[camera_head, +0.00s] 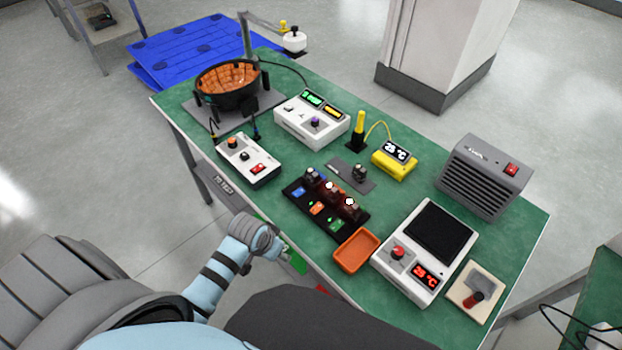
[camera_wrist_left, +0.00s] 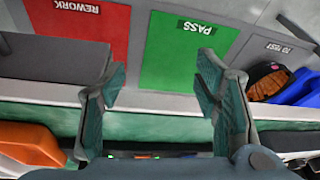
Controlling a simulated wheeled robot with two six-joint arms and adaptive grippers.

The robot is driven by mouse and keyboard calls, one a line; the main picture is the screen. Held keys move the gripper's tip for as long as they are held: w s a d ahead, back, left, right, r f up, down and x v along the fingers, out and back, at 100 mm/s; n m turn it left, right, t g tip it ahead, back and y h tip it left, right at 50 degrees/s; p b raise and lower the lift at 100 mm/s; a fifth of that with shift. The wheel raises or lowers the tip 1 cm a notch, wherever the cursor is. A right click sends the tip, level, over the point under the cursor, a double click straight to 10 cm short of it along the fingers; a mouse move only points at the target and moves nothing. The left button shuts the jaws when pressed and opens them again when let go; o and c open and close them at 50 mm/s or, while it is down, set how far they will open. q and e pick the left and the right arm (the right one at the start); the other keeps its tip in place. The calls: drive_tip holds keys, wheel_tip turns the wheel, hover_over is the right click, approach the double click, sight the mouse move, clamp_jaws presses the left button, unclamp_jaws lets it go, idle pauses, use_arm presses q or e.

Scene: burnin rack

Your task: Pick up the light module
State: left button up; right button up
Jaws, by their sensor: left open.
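A black rack (camera_head: 300,197) stands near the front middle of the green table in the head view. It carries several small dark modules, including one at its far end (camera_head: 311,175), one in the middle (camera_head: 329,191) and one at its near end (camera_head: 350,208). The middle and near ones have bright white spots on top; I cannot tell surely which is the light module. My left gripper (camera_head: 283,249) is off the table's front edge, apart from the rack. In the left wrist view the gripper (camera_wrist_left: 160,98) is open, with nothing between its fingers. My right gripper is not in view.
An orange tray (camera_head: 357,250) lies beside the rack's near end. A white device with a red display (camera_head: 425,276) is to its right, a white switch box (camera_head: 248,168) to its left. Red REWORK (camera_wrist_left: 78,40) and green PASS (camera_wrist_left: 185,60) panels show by the table's front edge.

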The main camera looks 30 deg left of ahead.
use_arm(q)
drive_tip(key=w+d+r+m, duration=0.1)
drive_tip(key=w+r, duration=0.3)
drive_tip(key=r, duration=0.4)
drive_tip(key=m+h, duration=0.1)
drive_tip(key=h, duration=0.1)
approach(312, 172)
drive_tip(key=shift+t, duration=0.5)
drive_tip(key=b+x, duration=0.1)
drive_tip(key=x, duration=0.2)
drive_tip(key=b+x, duration=0.1)
drive_tip(key=x, duration=0.2)
drive_tip(key=s+b+x, duration=0.1)
drive_tip(key=x, duration=0.2)
drive_tip(key=shift+f+b, duration=0.15)
drive_tip(key=shift+b, duration=0.25)
drive_tip(key=shift+w, duration=0.1)
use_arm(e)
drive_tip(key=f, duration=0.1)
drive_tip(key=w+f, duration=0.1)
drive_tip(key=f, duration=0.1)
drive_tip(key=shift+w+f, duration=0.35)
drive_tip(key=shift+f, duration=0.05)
use_arm(q)
drive_tip(key=c, duration=1.2)
drive_tip(key=shift+c, duration=0.2)
